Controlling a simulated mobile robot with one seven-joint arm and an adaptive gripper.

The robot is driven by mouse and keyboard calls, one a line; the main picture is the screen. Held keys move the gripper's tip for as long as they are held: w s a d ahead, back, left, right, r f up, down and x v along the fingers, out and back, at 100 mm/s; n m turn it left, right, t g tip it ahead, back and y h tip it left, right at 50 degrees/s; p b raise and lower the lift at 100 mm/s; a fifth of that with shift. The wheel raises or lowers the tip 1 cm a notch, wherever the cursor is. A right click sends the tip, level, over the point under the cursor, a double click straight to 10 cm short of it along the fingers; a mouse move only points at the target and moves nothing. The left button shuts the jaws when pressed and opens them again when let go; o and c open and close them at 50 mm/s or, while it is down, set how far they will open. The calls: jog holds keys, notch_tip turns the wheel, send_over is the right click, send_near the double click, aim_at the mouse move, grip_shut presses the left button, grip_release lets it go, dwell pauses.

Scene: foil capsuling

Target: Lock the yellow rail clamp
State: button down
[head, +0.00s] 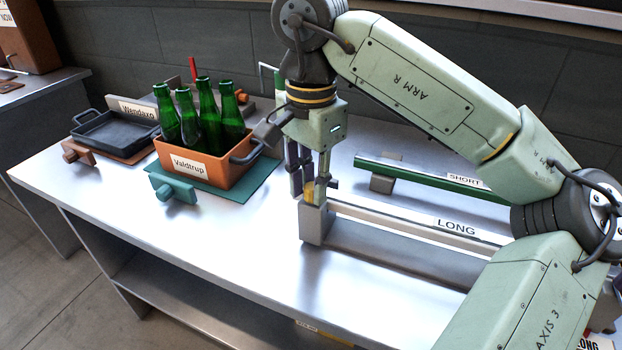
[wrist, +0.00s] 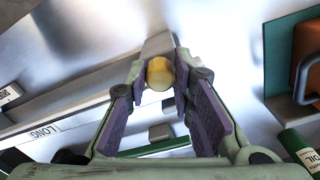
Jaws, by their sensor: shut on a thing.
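The yellow rail clamp (head: 309,194) is at the left end of the rail labelled LONG (head: 420,218), by its grey end block (head: 315,222). In the wrist view the yellow clamp (wrist: 159,74) shows as a rounded knob between the purple finger pads. My gripper (head: 308,184) points down over the end block and is shut on the yellow clamp. The fingers hide part of the clamp, and I cannot tell whether it is locked.
A green rail labelled SHORT (head: 420,176) lies behind the LONG rail. An orange crate (head: 190,167) of green bottles stands on a teal mat (head: 240,190) to the left, beside a dark tray (head: 112,130). The front left of the table (head: 215,235) is clear.

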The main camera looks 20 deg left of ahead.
aim_at(311, 187)
jog(key=shift+n, duration=0.4)
jog(key=c, duration=1.4)
grip_release()
notch_tip(311, 187, up, 12)
